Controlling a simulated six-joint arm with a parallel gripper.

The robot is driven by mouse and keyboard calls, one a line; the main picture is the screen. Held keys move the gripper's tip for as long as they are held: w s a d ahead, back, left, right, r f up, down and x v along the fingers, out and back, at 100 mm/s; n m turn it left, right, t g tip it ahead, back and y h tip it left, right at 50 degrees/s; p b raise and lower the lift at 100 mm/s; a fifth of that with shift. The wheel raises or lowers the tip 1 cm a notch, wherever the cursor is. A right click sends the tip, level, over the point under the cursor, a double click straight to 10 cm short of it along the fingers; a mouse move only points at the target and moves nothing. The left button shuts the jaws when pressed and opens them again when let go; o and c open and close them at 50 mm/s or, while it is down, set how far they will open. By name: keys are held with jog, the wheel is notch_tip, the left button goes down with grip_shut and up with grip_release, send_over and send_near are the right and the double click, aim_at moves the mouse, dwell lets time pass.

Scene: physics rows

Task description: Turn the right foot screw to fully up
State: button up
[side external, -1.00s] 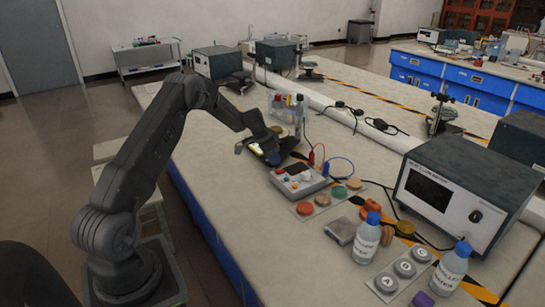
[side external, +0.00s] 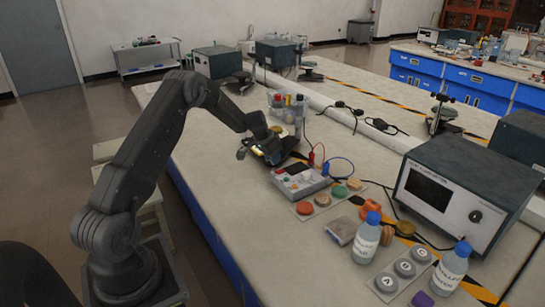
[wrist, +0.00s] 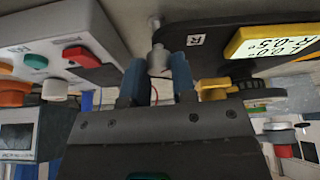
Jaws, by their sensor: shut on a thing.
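The right foot screw (wrist: 157,58) is a pale metal knob with a thin stem, in the wrist view at the edge of a dark plate (wrist: 205,22) beside a label R (wrist: 197,41). My gripper (wrist: 157,78) is shut on it, one blue-padded finger on each side. A lit yellow-framed display (wrist: 275,38) on the plate reads L 0.0° and R -0.5°. In the side view my gripper (side external: 266,150) is low over the bench at the dark plate (side external: 285,155); the screw is hidden there.
A grey control box (side external: 300,181) with coloured buttons stands close beside the plate; it also fills the left of the wrist view (wrist: 70,35). A bottle rack (side external: 288,105) stands behind my gripper. Coloured discs, bottles and a large instrument (side external: 465,190) lie farther right.

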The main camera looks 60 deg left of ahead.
jog(key=n+y, duration=0.1)
jog(key=n, duration=0.2)
jog(key=n+y, duration=0.1)
jog(key=n, duration=0.1)
jog(key=shift+d+n+g, duration=0.1)
jog(key=shift+n+g, duration=0.3)
dwell(0.4)
jog(key=o, duration=0.9)
jog(key=shift+o, duration=0.2)
jog(key=v, duration=1.4)
jog(key=shift+w+d, duration=0.1)
